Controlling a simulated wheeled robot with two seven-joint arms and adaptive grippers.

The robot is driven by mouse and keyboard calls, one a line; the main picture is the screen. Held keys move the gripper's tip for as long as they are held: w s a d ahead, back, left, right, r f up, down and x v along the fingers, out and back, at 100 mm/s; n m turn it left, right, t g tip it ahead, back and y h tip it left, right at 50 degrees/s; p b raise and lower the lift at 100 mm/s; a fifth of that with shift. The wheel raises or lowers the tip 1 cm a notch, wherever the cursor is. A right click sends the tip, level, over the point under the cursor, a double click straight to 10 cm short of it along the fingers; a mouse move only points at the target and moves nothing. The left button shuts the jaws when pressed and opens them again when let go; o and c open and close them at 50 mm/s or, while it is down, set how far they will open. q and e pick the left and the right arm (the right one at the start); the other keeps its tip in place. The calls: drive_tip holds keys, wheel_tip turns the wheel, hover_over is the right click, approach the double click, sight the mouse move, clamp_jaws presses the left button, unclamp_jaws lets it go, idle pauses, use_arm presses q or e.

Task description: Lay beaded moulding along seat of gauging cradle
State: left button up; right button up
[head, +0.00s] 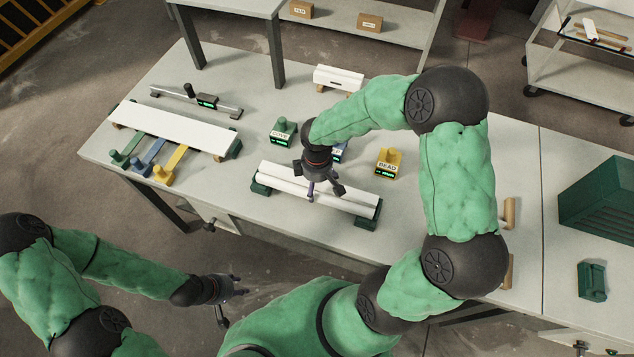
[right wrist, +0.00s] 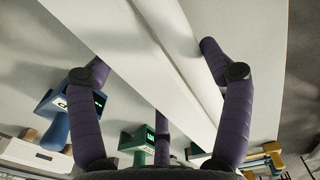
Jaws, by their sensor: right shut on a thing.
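The gauging cradle, with dark green end blocks (head: 368,223), stands near the table's front edge in the head view. Long white strips (head: 350,205) lie side by side along it. My right gripper (head: 322,190) is over their middle, shut on a white strip, which I take for the beaded moulding; its beading is not clear. In the right wrist view the strip (right wrist: 165,70) runs diagonally between the purple fingers. I cannot tell whether it touches the seat or hangs just above. My left gripper (head: 232,296) is open and empty, off the table's front edge.
A yellow block labelled BEAD (head: 388,163) and a green block (head: 283,131) stand behind the cradle; a blue one is partly hidden. A white board (head: 175,128) with coloured handles lies left. A short white piece (head: 338,77) is at the back. A green bin (head: 605,200) stands right.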

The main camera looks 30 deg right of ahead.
drive_tip(key=shift+f, duration=0.15)
drive_tip(key=o, duration=1.6)
drive_tip(key=shift+o, duration=0.2)
wheel_tip(320, 180, up, 12)
drive_tip(key=shift+f, duration=0.1)
